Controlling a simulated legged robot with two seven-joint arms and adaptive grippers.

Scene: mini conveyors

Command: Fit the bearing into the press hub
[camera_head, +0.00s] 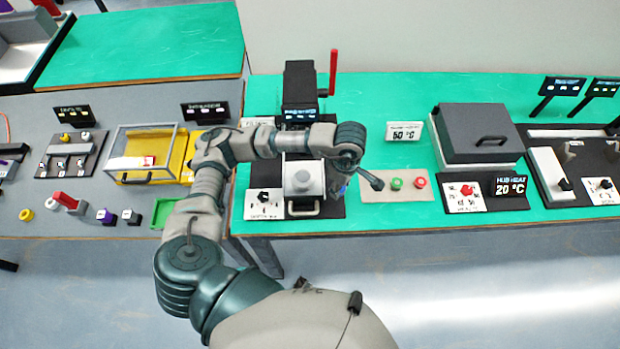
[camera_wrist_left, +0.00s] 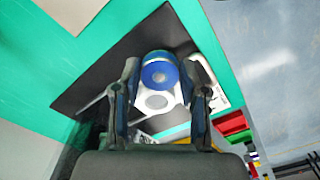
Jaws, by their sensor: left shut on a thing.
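In the head view my left gripper (camera_head: 342,180) points down at the right side of the press, mostly hidden by my wrist, with a bit of blue showing there. The press hub (camera_head: 304,183) is a light grey round part on the white press base. In the wrist view a light grey ringed part (camera_wrist_left: 156,101) shows next to the bearing; I cannot tell whether they touch. My right gripper is not in view.
The dark press column (camera_head: 299,82) with a red lever (camera_head: 333,72) stands behind my forearm. A button panel (camera_head: 397,187) lies right of the press. A grey lidded box (camera_head: 477,132) stands farther right. A clear-lidded yellow case (camera_head: 143,153) is at left.

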